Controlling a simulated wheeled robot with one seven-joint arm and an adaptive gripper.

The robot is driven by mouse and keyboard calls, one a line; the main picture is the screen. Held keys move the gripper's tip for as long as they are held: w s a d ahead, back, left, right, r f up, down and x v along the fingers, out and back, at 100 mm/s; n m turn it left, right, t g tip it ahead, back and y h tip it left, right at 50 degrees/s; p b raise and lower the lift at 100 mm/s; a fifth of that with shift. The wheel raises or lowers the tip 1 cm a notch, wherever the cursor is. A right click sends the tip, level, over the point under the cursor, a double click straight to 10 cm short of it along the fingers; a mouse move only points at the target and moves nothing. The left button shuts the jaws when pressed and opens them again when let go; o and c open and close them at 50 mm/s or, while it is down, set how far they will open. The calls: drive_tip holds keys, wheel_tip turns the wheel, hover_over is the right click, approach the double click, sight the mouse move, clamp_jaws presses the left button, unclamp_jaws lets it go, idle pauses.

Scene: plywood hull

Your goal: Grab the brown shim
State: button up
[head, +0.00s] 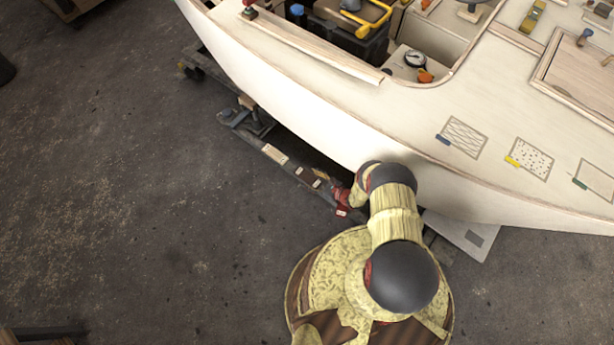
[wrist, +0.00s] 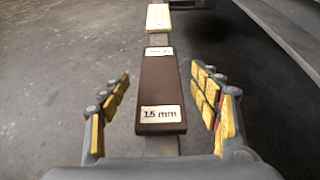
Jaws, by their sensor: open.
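The brown shim (wrist: 159,88) is a flat, dark brown strip with a label reading "1.5 mm" at its near end and a second small label at its far end. It lies on a narrow grey rail. In the head view the brown shim (head: 308,176) lies on the rail beside the hull, just left of my gripper. My gripper (wrist: 164,100) is open, with one yellow-padded finger on each side of the shim and a gap on both sides. In the head view my gripper (head: 334,188) is partly hidden by my arm.
A cream block (wrist: 158,17) lies farther along the rail, also in the head view (head: 275,154). The white hull (head: 310,110) rises close beside the rail on its right. Floor to the left is clear.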

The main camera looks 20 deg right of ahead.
drive_tip(key=shift+c, duration=0.9)
drive_tip(key=c, duration=1.1)
